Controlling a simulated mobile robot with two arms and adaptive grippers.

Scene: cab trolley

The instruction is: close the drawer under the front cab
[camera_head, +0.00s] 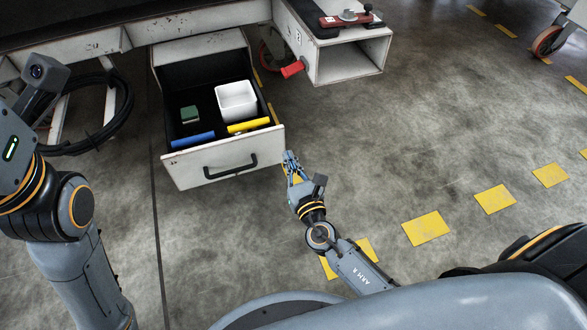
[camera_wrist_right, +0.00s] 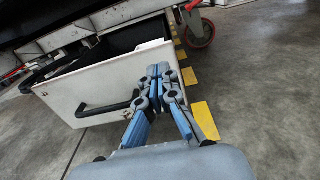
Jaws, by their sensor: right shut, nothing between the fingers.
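The drawer (camera_head: 222,160) under the cab is pulled well out, with its white front facing me and a black handle (camera_head: 230,167) across it. Inside lie a green block (camera_head: 189,114), a white bin (camera_head: 237,101), a blue bar (camera_head: 193,140) and a yellow bar (camera_head: 248,125). My right gripper (camera_head: 290,158) is shut and empty at the right edge of the drawer front. In the right wrist view its fingers (camera_wrist_right: 158,72) overlap the right part of the front (camera_wrist_right: 100,92), right of the handle (camera_wrist_right: 108,108); contact is unclear. My left arm shows at the left, but its gripper is out of view.
A white open box compartment (camera_head: 345,62) with a red tool (camera_head: 347,18) on top stands right of the drawer. Black cable (camera_head: 122,100) hangs at the left. The floor with yellow marks (camera_head: 426,228) is clear at the right.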

